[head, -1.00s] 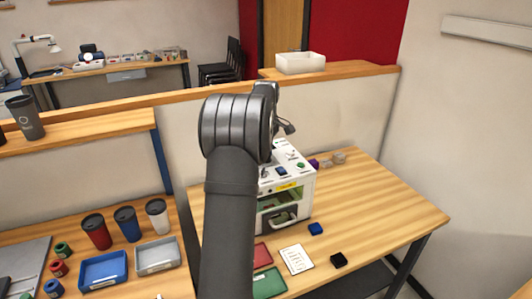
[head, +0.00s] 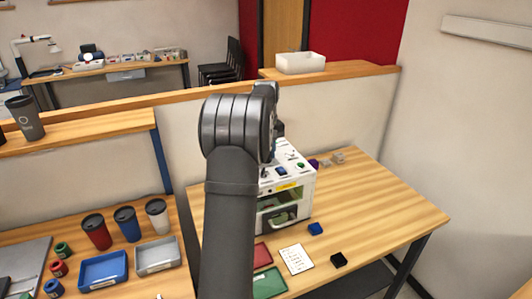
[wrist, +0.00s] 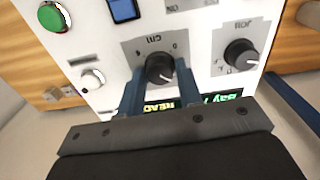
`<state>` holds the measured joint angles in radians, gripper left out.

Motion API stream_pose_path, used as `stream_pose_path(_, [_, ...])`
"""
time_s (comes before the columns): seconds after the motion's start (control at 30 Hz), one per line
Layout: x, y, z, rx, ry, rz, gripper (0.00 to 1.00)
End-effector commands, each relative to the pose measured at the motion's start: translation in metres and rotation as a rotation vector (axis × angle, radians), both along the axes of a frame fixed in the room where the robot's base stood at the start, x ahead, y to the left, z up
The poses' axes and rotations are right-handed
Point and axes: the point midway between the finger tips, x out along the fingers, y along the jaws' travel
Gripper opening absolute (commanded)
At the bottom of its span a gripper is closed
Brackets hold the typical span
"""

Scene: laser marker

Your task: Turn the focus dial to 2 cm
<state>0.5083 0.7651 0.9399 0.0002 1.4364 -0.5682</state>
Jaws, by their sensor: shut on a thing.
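The focus dial (wrist: 160,68) is a dark round knob on the white panel of the laser marker (wrist: 205,30). The "cm" lettering beside it appears upside down in the wrist view. My gripper (wrist: 160,80) is shut on this dial, with one blue-grey finger on each side. The dial's pointer setting is too small to read surely. In the head view the laser marker (head: 296,190) stands on the wooden table, partly hidden behind my arm. My gripper and the dial are hidden there.
A second dark knob (wrist: 240,52) sits to the right of the held dial. A green button (wrist: 54,17), a blue switch (wrist: 123,9) and a small silver knob (wrist: 92,79) are on the left. The table's right side (head: 390,210) is mostly clear.

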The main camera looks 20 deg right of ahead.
Motion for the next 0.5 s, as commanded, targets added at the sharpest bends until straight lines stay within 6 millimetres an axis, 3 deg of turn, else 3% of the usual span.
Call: stream_pose_path(0.5, [-0.0004, -0.0001, -0.0001, 0.0, 0.001, -0.061, 0.09])
